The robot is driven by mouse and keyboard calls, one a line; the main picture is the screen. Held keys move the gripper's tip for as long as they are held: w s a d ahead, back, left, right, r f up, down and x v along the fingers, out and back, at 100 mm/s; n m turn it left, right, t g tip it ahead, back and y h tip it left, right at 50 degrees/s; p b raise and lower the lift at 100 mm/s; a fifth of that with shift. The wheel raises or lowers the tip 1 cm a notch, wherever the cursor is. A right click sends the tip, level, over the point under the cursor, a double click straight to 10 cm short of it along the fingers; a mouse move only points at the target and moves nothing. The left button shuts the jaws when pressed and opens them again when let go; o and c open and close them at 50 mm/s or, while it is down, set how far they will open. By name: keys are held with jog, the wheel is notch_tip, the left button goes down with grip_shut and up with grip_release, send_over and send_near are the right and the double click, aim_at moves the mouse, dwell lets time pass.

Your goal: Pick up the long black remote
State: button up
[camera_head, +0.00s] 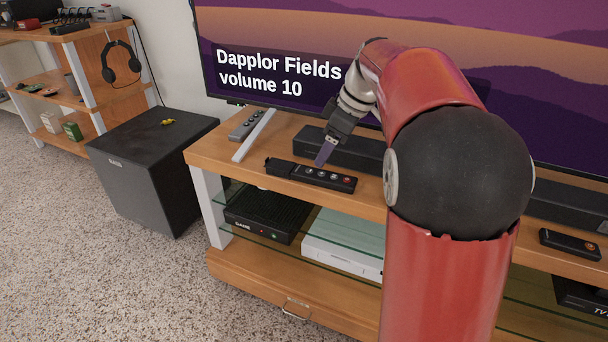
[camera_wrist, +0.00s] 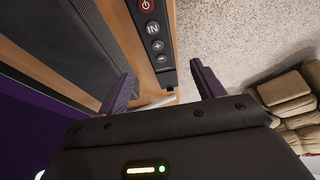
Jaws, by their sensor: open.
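The long black remote (camera_head: 312,176) lies on the wooden TV stand near its front edge, with several round buttons on top. In the wrist view the remote (camera_wrist: 152,45) shows a red power button, "IN", plus and minus, and its far part runs out of the picture. My gripper (camera_head: 324,157) is just above the remote, pointing down. In the wrist view my gripper (camera_wrist: 162,72) is open, with a purple finger on each side of the remote's lower end. Nothing is held. I cannot tell the exact height of the fingertips over the stand.
A black soundbar (camera_head: 338,150) lies behind the remote, below the TV screen (camera_head: 270,35). A grey remote (camera_head: 248,124) lies at the stand's left end. A shorter black remote (camera_head: 570,243) lies at the right. A black subwoofer (camera_head: 150,165) stands left on the carpet.

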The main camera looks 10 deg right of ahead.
aim_at(319, 173)
jog(key=x, duration=0.2)
jog(key=b+x, duration=0.1)
jog(key=x, duration=0.4)
jog(key=shift+s+d+f, duration=0.25)
jog(key=shift+d, duration=0.1)
jog(key=shift+c, duration=0.2)
jog(key=c, duration=1.1)
jog(key=shift+o, duration=0.2)
jog(key=shift+r, duration=0.1)
